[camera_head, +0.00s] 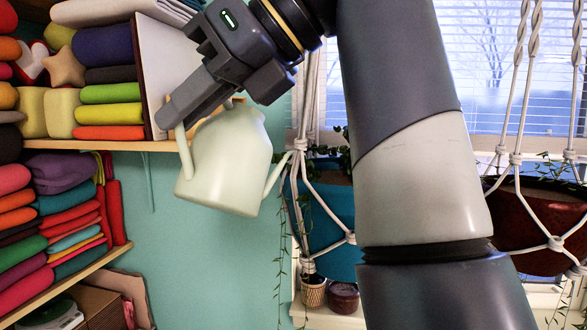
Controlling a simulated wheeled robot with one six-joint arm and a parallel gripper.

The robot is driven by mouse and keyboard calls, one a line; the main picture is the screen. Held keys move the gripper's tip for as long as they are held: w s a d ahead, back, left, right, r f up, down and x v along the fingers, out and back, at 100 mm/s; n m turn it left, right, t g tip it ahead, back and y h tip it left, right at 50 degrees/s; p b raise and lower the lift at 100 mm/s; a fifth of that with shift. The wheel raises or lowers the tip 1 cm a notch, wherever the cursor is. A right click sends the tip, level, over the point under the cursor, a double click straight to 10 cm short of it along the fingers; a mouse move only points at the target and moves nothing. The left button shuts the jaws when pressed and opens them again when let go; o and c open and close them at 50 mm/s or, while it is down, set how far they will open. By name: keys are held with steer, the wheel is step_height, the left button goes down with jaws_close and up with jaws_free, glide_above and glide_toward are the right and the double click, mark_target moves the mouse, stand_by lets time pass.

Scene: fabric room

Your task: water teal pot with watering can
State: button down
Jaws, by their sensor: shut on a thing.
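A pale cream-green watering can (229,163) hangs in the air left of centre, tilted a little, with its spout pointing right. My gripper (176,116) is shut on the can's handle at the left side. The teal pot (330,220) hangs in a white rope holder to the right of the can. My arm hides the right part of the pot. The spout tip is close to the pot's left edge in the picture; I cannot tell whether it is over the rim.
A dark red pot (540,222) hangs in ropes at the right. Two small pots (313,290) stand on the sill below. Shelves (100,144) with folded fabrics fill the left. The teal wall (215,265) below the can is clear.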

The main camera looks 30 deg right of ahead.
steer(key=shift+w+d, duration=0.35)
steer(key=shift+d, duration=0.05)
steer(key=shift+w+d, duration=0.15)
steer(key=shift+w, duration=0.05)
steer(key=shift+w+d, duration=0.15)
steer(key=shift+w, duration=0.05)
stand_by(0.7)
